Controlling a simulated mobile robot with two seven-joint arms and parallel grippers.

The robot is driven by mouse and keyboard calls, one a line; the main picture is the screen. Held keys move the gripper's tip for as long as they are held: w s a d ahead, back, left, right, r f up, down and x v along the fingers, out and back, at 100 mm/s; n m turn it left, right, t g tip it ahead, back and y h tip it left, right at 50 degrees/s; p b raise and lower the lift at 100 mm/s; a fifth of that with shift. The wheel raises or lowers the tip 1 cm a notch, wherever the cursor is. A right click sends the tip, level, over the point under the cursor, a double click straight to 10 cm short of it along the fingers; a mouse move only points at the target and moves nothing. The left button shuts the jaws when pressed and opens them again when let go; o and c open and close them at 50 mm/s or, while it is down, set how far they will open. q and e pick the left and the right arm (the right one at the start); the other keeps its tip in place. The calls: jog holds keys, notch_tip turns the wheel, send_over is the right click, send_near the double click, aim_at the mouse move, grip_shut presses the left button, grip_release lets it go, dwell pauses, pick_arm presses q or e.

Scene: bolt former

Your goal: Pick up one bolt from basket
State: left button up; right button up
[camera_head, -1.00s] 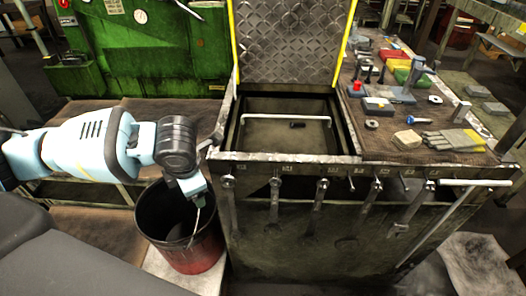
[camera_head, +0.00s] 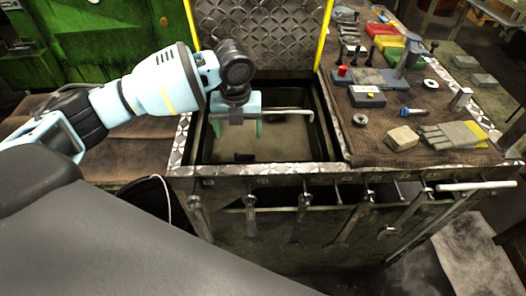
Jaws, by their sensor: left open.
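My right gripper is not in view.
A bucket (camera_head: 150,195) stands at the left front, partly hidden. Tools hang along the front. A tread-plate lid (camera_head: 285,45) stands behind the bin.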

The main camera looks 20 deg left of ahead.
aim_at(244, 155)
pick_arm(q)
jog(key=shift+w+d+f, duration=0.25)
jog(key=shift+d+f, duration=0.25)
jog(key=shift+d+n+h, duration=0.2)
jog(key=shift+n+h, duration=0.1)
jog(key=shift+s+f, duration=0.2)
jog(key=shift+f, duration=0.05)
notch_tip(244, 155, down, 2)
jog(key=shift+w, duration=0.1)
jog(key=shift+a+f, duration=0.1)
jog(key=shift+f, duration=2.5)
jog(key=c, duration=1.1)
